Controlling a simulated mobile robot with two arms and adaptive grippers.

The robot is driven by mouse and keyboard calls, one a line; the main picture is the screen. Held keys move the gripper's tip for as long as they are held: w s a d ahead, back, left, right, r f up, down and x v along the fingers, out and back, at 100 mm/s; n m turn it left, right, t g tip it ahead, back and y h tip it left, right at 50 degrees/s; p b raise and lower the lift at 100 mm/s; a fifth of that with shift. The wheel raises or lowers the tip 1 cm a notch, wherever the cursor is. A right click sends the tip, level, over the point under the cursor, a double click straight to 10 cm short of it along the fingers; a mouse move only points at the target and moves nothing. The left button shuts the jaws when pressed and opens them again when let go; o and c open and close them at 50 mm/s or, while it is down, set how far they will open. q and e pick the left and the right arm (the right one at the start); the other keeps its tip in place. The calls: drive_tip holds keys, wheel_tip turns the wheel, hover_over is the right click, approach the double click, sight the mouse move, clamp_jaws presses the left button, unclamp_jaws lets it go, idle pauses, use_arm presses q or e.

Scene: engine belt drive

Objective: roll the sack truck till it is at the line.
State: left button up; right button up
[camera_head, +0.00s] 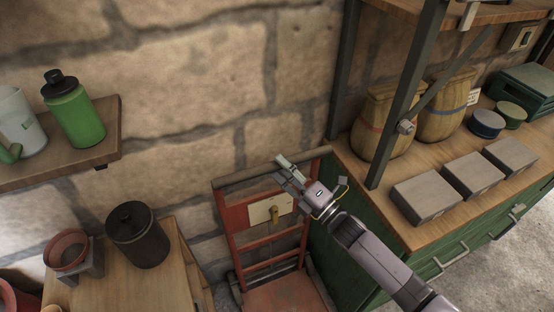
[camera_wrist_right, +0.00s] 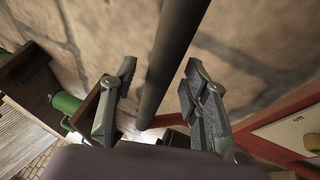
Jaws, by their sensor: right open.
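The red sack truck (camera_head: 232,228) stands upright against the stone wall, between a small wooden table and the green cabinet. Its dark handle bar (camera_head: 243,177) runs across the top, and a pale plate (camera_head: 263,212) sits on its frame. My right gripper (camera_head: 284,173) is open at the handle bar. In the right wrist view, the bar (camera_wrist_right: 175,50) passes between the spread fingers of this gripper (camera_wrist_right: 160,70); whether they touch it I cannot tell. My left gripper is out of view. I see no line on the floor.
The green cabinet (camera_head: 350,255) with grey blocks (camera_head: 425,197) and sacks (camera_head: 440,110) on top stands close right of the truck. A small table (camera_head: 170,285) with a black pot (camera_head: 138,235) stands left. A shelf (camera_head: 105,140) holds a green bottle (camera_head: 73,110).

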drive_tip(key=shift+x, duration=1.1)
drive_tip(key=shift+c, duration=0.6)
clamp_jaws()
